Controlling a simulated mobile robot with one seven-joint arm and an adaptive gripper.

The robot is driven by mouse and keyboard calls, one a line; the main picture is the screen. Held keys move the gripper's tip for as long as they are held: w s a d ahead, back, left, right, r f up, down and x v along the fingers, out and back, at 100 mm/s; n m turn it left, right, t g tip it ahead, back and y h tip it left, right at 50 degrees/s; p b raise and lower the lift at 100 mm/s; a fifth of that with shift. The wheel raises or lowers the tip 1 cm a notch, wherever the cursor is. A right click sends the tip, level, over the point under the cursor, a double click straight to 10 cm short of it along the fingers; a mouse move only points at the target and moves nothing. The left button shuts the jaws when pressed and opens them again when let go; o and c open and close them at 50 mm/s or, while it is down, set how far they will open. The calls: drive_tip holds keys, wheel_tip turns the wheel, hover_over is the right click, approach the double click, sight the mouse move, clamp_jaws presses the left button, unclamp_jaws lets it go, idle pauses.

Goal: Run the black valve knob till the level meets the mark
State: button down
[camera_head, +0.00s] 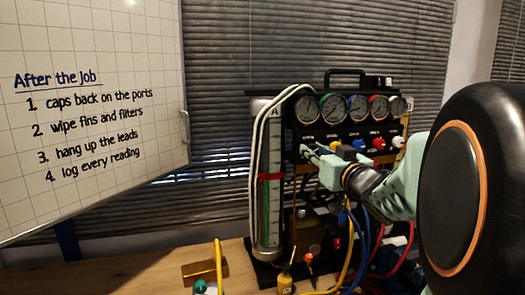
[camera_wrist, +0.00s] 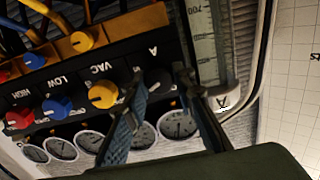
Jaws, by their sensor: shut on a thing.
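The black valve knob (camera_wrist: 158,80) sits on the front panel beside the letter A in the wrist view. My gripper (camera_wrist: 160,76) is shut on it, one finger on each side. In the head view, my gripper (camera_head: 307,152) reaches the left end of the knob row and hides the black knob. The upright sight tube (camera_head: 273,222) stands at the rig's left, with a red mark (camera_head: 270,177) around it. A green column (camera_head: 264,212) shows inside, below the mark; its exact top is too small to tell. Part of the scaled tube (camera_wrist: 203,45) shows in the wrist view.
Several round gauges (camera_head: 333,107) line the panel above blue, yellow, red and white knobs. Red, blue and yellow hoses (camera_head: 362,240) hang under my arm. A whiteboard (camera_head: 90,50) is at the left.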

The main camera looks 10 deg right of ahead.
drive_tip(key=shift+r+m+p, duration=0.25)
drive_tip(key=shift+m+p, duration=0.65)
drive_tip(key=shift+p, duration=0.35)
drive_tip(key=shift+f+m+p, duration=0.15)
drive_tip(key=shift+m+p, duration=0.4)
drive_tip(key=shift+m, duration=0.35)
drive_tip(key=shift+f+m+p, duration=0.15)
drive_tip(key=shift+m+p, duration=0.35)
drive_tip(key=shift+m, duration=0.4)
drive_tip(key=c, duration=1.6)
unclamp_jaws()
drive_tip(key=s, duration=0.7)
drive_tip(key=shift+s+d, duration=0.15)
drive_tip(key=shift+s, duration=0.1)
